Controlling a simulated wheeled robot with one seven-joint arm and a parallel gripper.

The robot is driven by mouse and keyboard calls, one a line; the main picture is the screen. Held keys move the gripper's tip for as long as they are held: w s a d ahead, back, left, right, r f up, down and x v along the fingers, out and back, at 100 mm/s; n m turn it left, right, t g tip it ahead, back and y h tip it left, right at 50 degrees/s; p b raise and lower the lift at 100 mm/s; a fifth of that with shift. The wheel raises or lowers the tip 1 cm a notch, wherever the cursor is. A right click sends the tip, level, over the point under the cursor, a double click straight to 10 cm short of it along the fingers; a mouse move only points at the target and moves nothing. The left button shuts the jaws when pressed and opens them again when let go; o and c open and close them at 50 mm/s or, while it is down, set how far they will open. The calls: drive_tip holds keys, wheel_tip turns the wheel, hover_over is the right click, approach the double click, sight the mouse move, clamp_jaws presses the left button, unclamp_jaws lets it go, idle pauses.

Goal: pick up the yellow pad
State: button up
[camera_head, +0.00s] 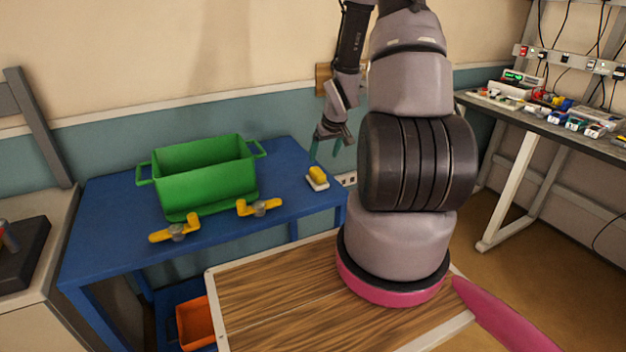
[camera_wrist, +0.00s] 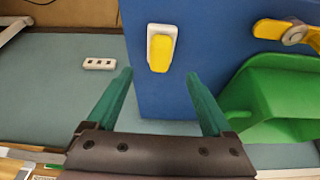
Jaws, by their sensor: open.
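The yellow pad (camera_head: 317,174) sits on a small white base near the right edge of the blue table (camera_head: 105,205). In the wrist view the yellow pad (camera_wrist: 160,54) lies on its white holder, ahead of the fingertips and between their lines. My gripper (camera_head: 328,148) is open and empty, above and slightly right of the pad in the head view. In the wrist view its two green fingers (camera_wrist: 160,75) are spread wide. They do not appear to touch the pad.
A green bin (camera_head: 205,180) stands on the table, left of the pad. Two yellow-handled clamps (camera_head: 258,207) lie along the front. An orange bin (camera_head: 195,322) is below. A white power strip (camera_wrist: 99,64) is beyond the table edge. A cluttered bench (camera_head: 550,115) stands right.

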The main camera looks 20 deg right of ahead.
sight(318, 171)
drive_tip(key=x, duration=0.5)
drive_tip(key=shift+f, duration=0.25)
drive_tip(key=shift+w+x, duration=0.25)
drive_tip(key=shift+x, duration=1.1)
drive_tip(key=shift+w+x, duration=0.2)
drive_tip(key=shift+x, duration=1.15)
drive_tip(key=shift+r, duration=0.2)
clamp_jaws()
wheel_tip(318, 171, up, 10)
drive_tip(key=shift+r, duration=0.1)
